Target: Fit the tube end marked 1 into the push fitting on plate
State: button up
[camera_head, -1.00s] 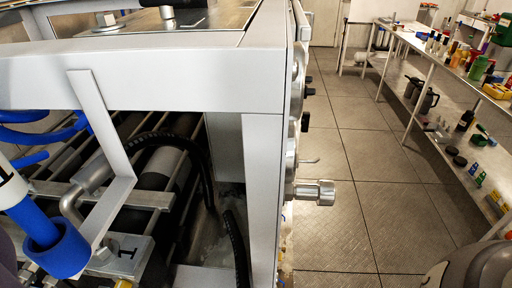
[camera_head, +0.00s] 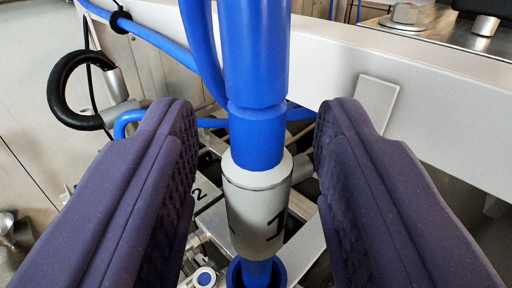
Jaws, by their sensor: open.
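The blue tube end (camera_head: 257,70) stands upright in the middle of the view, with a white sleeve (camera_head: 256,205) marked 1 around it. Below the sleeve, thinner blue tube runs down to a blue ring-shaped fitting (camera_head: 281,270) at the bottom edge; how deep it sits there I cannot tell. My gripper (camera_head: 257,160) is open, with its purple ridged fingers on either side of the sleeve and a gap on each side.
A pale frame beam (camera_head: 430,75) crosses behind to the right, with a flat upright bracket (camera_head: 376,101) in front. More blue tubing (camera_head: 160,40) and a black hose (camera_head: 62,95) lie to the left. Metal rails and fittings crowd the space below.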

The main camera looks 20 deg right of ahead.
aim_at(259, 93)
grip_shut()
jog(key=shift+r, duration=0.1)
jog(key=shift+r, duration=0.6)
notch_tip(259, 93, up, 2)
jog(key=shift+r, duration=0.2)
jog(key=s+d+b, duration=0.3)
jog(key=s+b, duration=0.1)
jog(key=s, duration=0.3)
jog(key=s+d+r+b, duration=0.1)
jog(key=s+d+b, duration=0.3)
jog(key=s, duration=0.3)
jog(key=shift+s, duration=0.25)
